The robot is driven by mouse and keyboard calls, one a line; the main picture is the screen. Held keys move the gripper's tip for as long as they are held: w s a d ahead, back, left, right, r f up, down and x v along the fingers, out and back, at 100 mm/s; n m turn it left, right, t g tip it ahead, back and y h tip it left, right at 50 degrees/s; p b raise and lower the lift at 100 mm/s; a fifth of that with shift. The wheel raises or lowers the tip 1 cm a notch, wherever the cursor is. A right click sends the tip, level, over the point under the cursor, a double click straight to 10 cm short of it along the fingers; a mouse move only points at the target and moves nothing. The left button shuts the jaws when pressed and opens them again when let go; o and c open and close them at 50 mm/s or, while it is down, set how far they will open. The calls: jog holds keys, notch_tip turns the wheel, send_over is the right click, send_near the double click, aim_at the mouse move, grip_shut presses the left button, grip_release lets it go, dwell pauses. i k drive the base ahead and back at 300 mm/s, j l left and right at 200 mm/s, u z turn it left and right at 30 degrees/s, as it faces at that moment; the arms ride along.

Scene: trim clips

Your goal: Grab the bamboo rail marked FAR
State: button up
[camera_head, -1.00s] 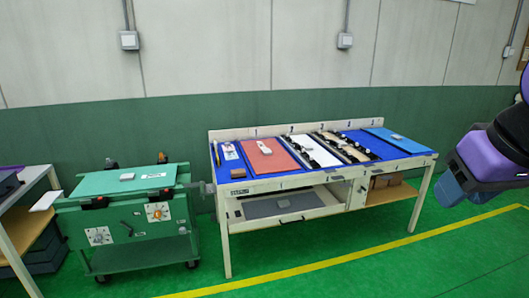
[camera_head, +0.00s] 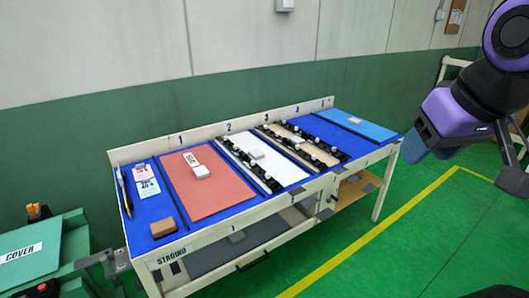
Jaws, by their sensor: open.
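A tan, bamboo-coloured strip (camera_head: 303,146) lies in bay 3 of the blue-topped workbench (camera_head: 172,209). Black clips with pale knobs line its long sides. It looks like one or more rails; I cannot read a FAR marking at this size. My gripper (camera_head: 424,140), blue-grey below a purple wrist, hangs at the right edge, in front of and apart from the bench's right end. It is open with nothing visible in it. Its fingertips are hard to make out.
A red panel (camera_head: 205,195) and a white panel (camera_head: 282,168) lie in bays 1 and 2, a blue panel (camera_head: 355,124) at the right end. A brown block (camera_head: 163,228) sits at the front left. A green cart (camera_head: 30,255) stands left. The green floor in front is clear.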

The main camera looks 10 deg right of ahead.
aim_at(285, 142)
jog(key=i+z, duration=0.1)
jog(key=i, duration=0.55)
jog(key=i+l+u, duration=0.15)
jog(key=i+l, duration=0.15)
jog(key=i+l+u, duration=0.35)
jog(key=i+l, duration=0.2)
jog(key=l, duration=0.15)
jog(key=i+l+u, duration=0.2)
jog(key=l, duration=0.2)
jog(key=i+l+u, duration=0.15)
jog(key=i+l, duration=0.15)
jog(key=l, duration=0.15)
